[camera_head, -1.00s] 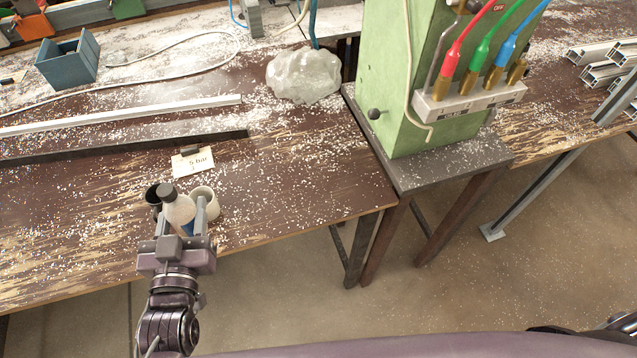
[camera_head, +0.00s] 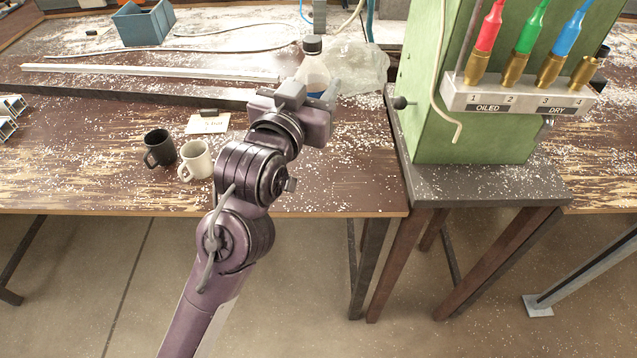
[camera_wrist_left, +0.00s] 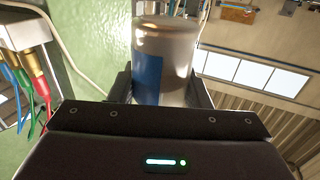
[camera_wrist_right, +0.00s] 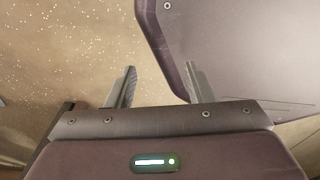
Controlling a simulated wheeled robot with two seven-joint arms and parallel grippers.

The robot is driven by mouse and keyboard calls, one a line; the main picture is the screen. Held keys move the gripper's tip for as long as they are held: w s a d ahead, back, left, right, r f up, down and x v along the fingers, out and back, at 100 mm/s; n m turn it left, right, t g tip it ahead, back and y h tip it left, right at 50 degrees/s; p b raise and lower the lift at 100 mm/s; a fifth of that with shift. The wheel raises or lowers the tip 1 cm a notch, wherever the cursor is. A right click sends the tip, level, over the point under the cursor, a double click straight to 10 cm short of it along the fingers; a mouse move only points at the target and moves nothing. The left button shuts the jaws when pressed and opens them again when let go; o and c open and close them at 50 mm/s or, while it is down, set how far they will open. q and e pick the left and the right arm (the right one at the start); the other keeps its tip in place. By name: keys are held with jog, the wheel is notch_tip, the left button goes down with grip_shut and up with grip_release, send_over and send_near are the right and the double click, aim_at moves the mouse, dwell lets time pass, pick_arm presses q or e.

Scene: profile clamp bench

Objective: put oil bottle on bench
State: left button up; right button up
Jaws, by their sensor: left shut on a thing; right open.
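The oil bottle (camera_head: 313,74) is clear-whitish with a dark cap and a blue label. My left gripper (camera_head: 312,92) is shut on it and holds it upright, its lower part hidden behind the gripper. In the left wrist view the bottle (camera_wrist_left: 165,60) sits between the two fingers. The bench (camera_head: 330,185) is brown, worn and speckled with chips, and lies below and around the gripper. My right gripper (camera_wrist_right: 160,78) is open and empty over the speckled floor, with a purple panel of my own body close by. It is not in the head view.
A black mug (camera_head: 159,148) and a white mug (camera_head: 196,160) stand left of my arm. A paper card (camera_head: 207,124) lies behind them. A crumpled plastic bag (camera_head: 358,66) is right of the bottle. A green cabinet (camera_head: 480,120) with coloured nozzles stands right. The bench's front right is clear.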

pick_arm(q)
jog(key=shift+d+r, duration=0.1)
jog(key=shift+d, duration=0.3)
notch_tip(320, 180, down, 16)
jog(key=shift+r+b, duration=0.15)
jog(key=shift+b, duration=0.3)
notch_tip(320, 180, down, 4)
jog(key=shift+r, duration=0.1)
pick_arm(e)
jog(key=shift+d+f, duration=0.35)
jog(key=shift+f, duration=0.4)
pick_arm(q)
jog(key=o, duration=1)
jog(key=shift+o, duration=0.2)
pick_arm(e)
jog(key=shift+d, duration=0.3)
